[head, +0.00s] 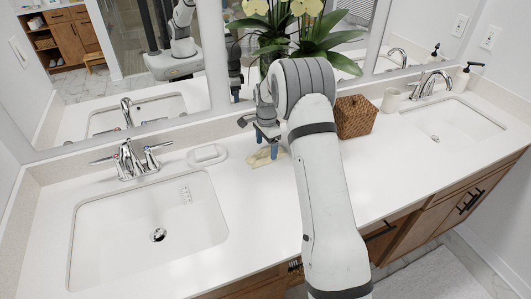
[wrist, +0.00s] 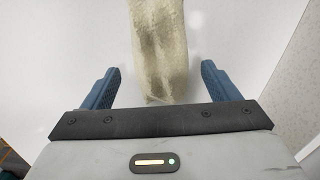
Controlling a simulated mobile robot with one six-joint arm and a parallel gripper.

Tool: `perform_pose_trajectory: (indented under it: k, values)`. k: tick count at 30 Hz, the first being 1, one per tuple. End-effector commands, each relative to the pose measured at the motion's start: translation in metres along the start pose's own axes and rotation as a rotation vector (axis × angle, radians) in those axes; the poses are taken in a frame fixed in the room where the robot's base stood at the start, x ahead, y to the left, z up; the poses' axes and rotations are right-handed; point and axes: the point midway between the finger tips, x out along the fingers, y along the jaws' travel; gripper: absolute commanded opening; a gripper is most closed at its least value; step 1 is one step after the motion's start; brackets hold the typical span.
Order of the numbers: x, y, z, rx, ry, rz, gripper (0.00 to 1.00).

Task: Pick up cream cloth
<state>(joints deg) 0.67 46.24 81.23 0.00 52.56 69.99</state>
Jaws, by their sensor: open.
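The cream cloth (wrist: 159,45) lies on the white counter, running up between my gripper's fingers in the wrist view. In the wrist view my gripper (wrist: 160,88) is open, one blue finger on each side of the cloth, with gaps between fingers and cloth. I cannot tell the exact height of the fingertips above the counter.
A white soap dish (head: 207,155) sits left of the cloth. A brown woven box (head: 356,117) stands right of my arm, with a white cup (head: 391,100) beyond it. Sinks lie at left (head: 150,235) and right (head: 450,120). A potted orchid (head: 300,35) and mirrors are behind.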

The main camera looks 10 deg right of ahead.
Motion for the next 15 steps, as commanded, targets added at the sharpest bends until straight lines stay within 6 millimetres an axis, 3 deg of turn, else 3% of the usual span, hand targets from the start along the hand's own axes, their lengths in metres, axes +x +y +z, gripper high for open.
perform_pose_trajectory:
  k: [6, 12, 15]
  values:
    - [0.021, 0.000, 0.000, 0.000, 0.000, 0.000, 0.82]
    - [0.022, 0.000, 0.000, 0.000, 0.000, -0.001, 0.82]
    - [0.022, 0.000, -0.001, 0.000, 0.000, -0.001, 0.75]
